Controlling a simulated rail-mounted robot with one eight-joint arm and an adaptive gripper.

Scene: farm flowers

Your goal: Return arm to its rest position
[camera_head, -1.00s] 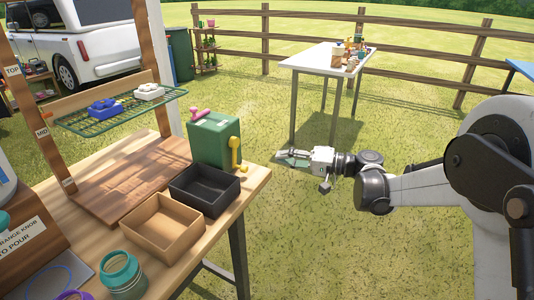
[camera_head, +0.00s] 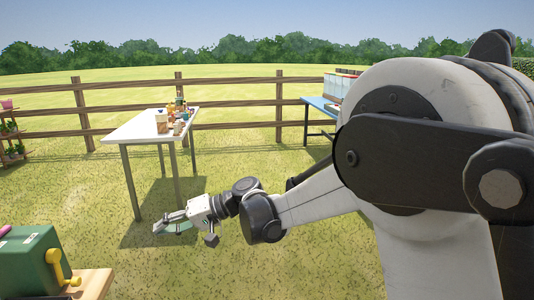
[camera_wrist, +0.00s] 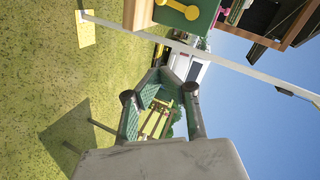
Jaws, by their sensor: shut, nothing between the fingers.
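My gripper (camera_head: 172,222) is in the middle of the head view, at the end of my arm, which reaches in from the right. It hangs over grass, apart from every table, and points left. Its fingers look closed and hold nothing. In the wrist view my gripper's green-padded fingers (camera_wrist: 158,90) show in the centre, and that picture is turned on its side.
A green box with a yellow handle (camera_head: 38,264) stands on a wooden table (camera_head: 97,284) at lower left. A white table (camera_head: 150,125) with small items stands behind my gripper. A blue table (camera_head: 320,104) and a wooden fence (camera_head: 235,81) are farther back. Open grass lies between.

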